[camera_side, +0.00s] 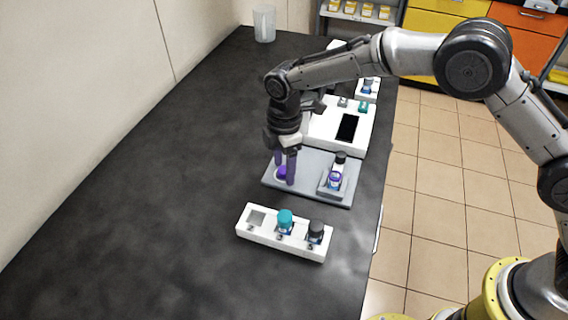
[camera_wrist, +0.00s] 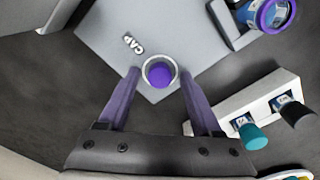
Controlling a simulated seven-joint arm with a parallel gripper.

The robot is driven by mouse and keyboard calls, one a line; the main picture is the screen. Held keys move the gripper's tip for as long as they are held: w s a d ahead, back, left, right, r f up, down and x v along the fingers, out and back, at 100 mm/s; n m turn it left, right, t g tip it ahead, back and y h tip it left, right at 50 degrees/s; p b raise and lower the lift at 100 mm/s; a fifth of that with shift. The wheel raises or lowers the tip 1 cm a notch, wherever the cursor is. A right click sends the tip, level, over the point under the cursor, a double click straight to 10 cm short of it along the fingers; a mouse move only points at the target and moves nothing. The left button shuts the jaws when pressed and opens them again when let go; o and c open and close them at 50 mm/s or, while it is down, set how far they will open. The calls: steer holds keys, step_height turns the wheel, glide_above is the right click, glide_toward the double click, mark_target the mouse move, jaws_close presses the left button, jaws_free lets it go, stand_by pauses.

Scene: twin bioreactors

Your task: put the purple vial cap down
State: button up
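The purple vial cap (camera_wrist: 160,74) sits in a pale round ring on the grey plate (camera_wrist: 105,28), beside the printed word CAP. The cap also shows low by the fingers in the side view (camera_side: 282,173). My gripper (camera_side: 285,170) points down over the plate's left part. In the wrist view its two purple fingers stand apart on either side of the ring, with a visible gap to the cap. It is open and holds nothing. A vial with a purple rim (camera_wrist: 272,14) stands in a holder on the plate's right side.
A white rack (camera_side: 285,240) in front of the plate holds a teal-capped vial (camera_side: 285,218) and a black-capped vial (camera_side: 316,231). A white device (camera_side: 325,125) with a dark screen stands behind the plate. The black table left of the plate is clear.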

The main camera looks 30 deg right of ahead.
mark_target(284, 170)
step_height(284, 170, up, 12)
steer(key=shift+r, duration=0.2)
stand_by(0.4)
